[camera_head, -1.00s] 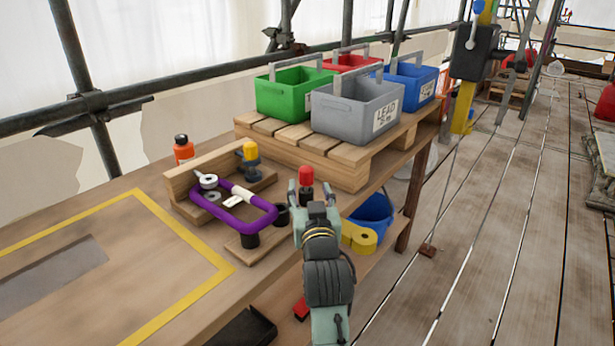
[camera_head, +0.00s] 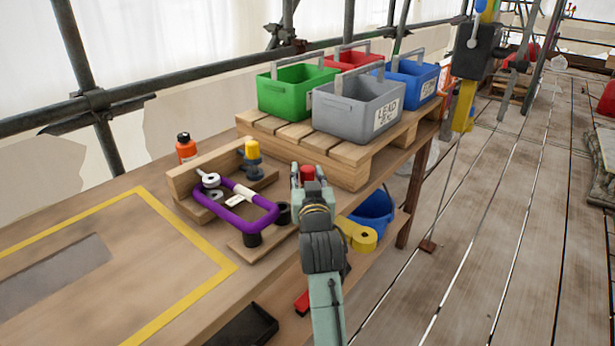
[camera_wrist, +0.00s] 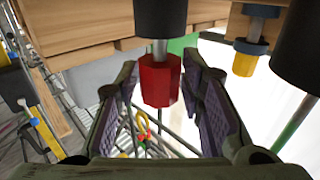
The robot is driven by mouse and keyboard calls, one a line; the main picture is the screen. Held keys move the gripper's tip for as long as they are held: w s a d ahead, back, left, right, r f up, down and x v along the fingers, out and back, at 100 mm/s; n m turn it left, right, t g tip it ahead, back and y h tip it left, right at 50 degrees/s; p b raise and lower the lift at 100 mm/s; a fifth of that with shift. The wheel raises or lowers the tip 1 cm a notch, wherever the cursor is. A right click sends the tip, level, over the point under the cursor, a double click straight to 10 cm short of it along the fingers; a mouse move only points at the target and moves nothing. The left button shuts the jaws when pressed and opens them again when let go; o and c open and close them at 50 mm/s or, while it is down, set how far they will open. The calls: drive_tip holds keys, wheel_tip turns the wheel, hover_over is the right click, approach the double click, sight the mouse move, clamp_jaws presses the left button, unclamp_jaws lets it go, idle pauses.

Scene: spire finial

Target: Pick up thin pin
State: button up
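A pin with a red knob (camera_head: 307,172) stands at the bench's right edge, partly hidden behind my gripper. I take it for the thin pin. In the wrist view its red knob (camera_wrist: 160,80) sits on a thin grey shaft that runs into a black cylinder (camera_wrist: 160,17). My gripper (camera_head: 309,181) is open. In the wrist view the padded fingers of my gripper (camera_wrist: 165,105) lie on either side of the red knob, with gaps visible, so it is not gripped. A yellow-topped pin (camera_head: 252,152) stands in a wooden rack farther left.
A purple loop (camera_head: 235,222) lies by the rack (camera_head: 185,178), beside black cylinders (camera_head: 253,240). An orange bottle (camera_head: 186,148) stands behind. A pallet (camera_head: 340,155) carries several bins close beyond my gripper. A yellow roll (camera_head: 363,238) and blue bucket (camera_head: 375,212) are lower right.

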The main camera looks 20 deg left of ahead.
clamp_jaws()
idle(0.3)
